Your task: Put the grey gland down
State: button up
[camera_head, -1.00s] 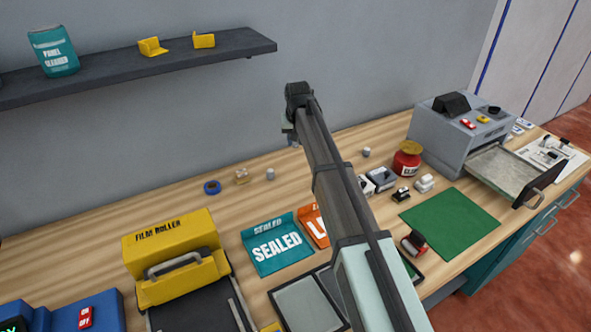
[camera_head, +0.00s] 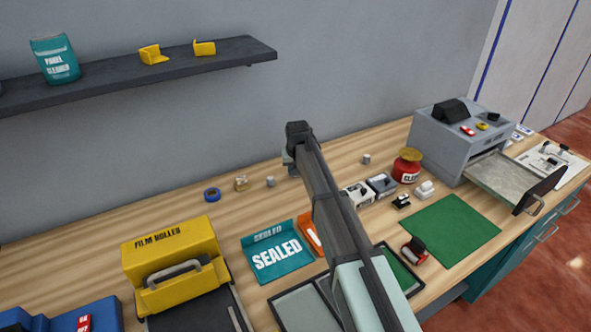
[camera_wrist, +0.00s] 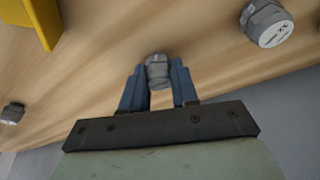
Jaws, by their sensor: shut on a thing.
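My gripper (camera_wrist: 157,78) has its two blue fingers shut on a grey gland (camera_wrist: 157,70), which sits between the fingertips in the wrist view. The gland is over the wooden bench; I cannot tell whether it touches the wood. In the head view my arm hides the fingertips and the held gland. A second grey gland (camera_wrist: 268,22) with a pale marked end face lies at the upper right of the wrist view. A third one (camera_wrist: 12,113) is at the left edge. In the head view similar grey glands stand left (camera_head: 270,181) and right (camera_head: 366,158) of my arm.
A blue ring (camera_head: 212,194) and a small tan part (camera_head: 240,183) are to the left. A teal SEALED tray (camera_head: 280,262) is nearer. A red jar (camera_head: 406,168) and a grey machine (camera_head: 455,140) are to the right. A yellow part (camera_wrist: 45,18) shows in the wrist view.

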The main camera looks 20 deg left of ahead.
jog(key=o, duration=1)
jog(key=shift+f, duration=0.1)
jog(key=v, duration=1.2)
jog(key=shift+r, duration=0.2)
jog(key=shift+w, duration=0.1)
